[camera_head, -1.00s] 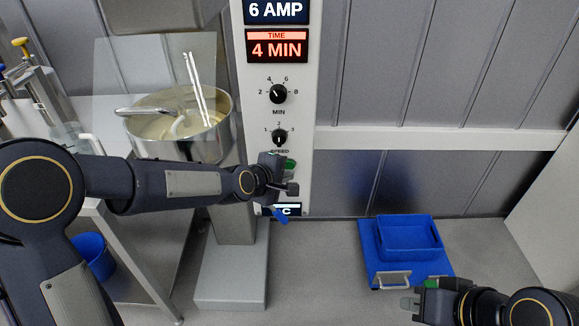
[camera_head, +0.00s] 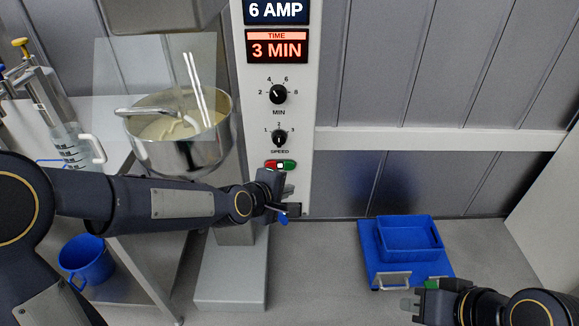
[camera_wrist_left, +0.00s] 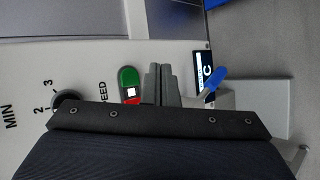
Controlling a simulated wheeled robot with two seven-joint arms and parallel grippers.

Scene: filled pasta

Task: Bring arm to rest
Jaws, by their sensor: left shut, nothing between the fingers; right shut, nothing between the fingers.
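My left gripper (camera_head: 284,194) is shut and empty in front of the mixer's control column (camera_head: 300,120), just below its red and green buttons (camera_head: 280,165). In the left wrist view, the shut left fingers (camera_wrist_left: 158,82) show beside the same buttons (camera_wrist_left: 130,86), and no object is between them. A small blue lever (camera_wrist_left: 213,84) shows on the other side of the fingers. My right gripper (camera_head: 421,300) is at the lower right in the head view, shut and empty above the floor.
A steel mixing bowl (camera_head: 190,150) with pale dough stands left of the column. A clear jug (camera_head: 75,148) sits on the table, and a blue bucket (camera_head: 88,262) is below. A blue crate (camera_head: 438,250) rests on a blue cart at right. Floor between column and cart is clear.

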